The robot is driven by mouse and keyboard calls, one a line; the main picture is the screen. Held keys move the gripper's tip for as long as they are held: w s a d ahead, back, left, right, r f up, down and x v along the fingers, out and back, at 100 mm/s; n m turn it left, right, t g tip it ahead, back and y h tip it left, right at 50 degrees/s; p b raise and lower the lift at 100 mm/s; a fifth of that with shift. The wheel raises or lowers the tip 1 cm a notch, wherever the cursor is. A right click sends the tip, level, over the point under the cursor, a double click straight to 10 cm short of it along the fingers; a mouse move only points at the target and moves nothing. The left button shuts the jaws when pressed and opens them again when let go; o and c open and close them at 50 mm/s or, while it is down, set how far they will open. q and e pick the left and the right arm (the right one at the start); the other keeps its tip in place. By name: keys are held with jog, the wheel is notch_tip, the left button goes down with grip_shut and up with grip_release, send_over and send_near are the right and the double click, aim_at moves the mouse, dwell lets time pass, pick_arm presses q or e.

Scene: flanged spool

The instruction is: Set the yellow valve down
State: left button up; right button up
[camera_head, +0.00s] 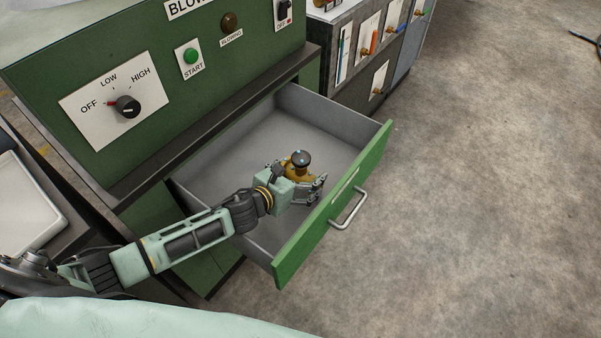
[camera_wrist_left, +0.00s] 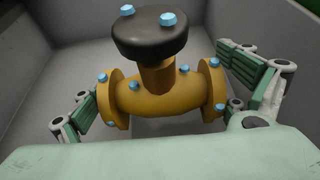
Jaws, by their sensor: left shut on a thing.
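The yellow valve (camera_wrist_left: 160,95) has two flanged ends with light blue bolts and a black round cap (camera_wrist_left: 149,32) on its stem. It is upright in the left wrist view. My left gripper (camera_wrist_left: 170,100) is shut on it, with a finger pad against each flange. In the head view the valve (camera_head: 297,168) and the left gripper (camera_head: 298,182) are inside the open drawer (camera_head: 235,165). The gripper hides much of the valve there. I cannot tell whether the valve touches the drawer floor. My right gripper is not in view.
The drawer holds nothing else that I see. Its green front (camera_head: 335,205) has a metal handle (camera_head: 348,208). The green control cabinet (camera_head: 150,70) with a dial and a start button stands above the drawer.

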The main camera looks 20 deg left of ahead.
pick_arm(q)
jog(key=o, duration=1.7)
jog(key=shift+s+f, duration=0.15)
jog(key=shift+f, duration=0.05)
jog(key=shift+o, duration=0.3)
jog(key=shift+f, duration=0.1)
jog(key=shift+r, duration=0.2)
jog(key=shift+r+p, duration=0.5)
jog(key=shift+p, duration=0.05)
jog(key=v, duration=0.7)
jog(key=shift+s+r, duration=0.2)
jog(key=shift+r, duration=0.05)
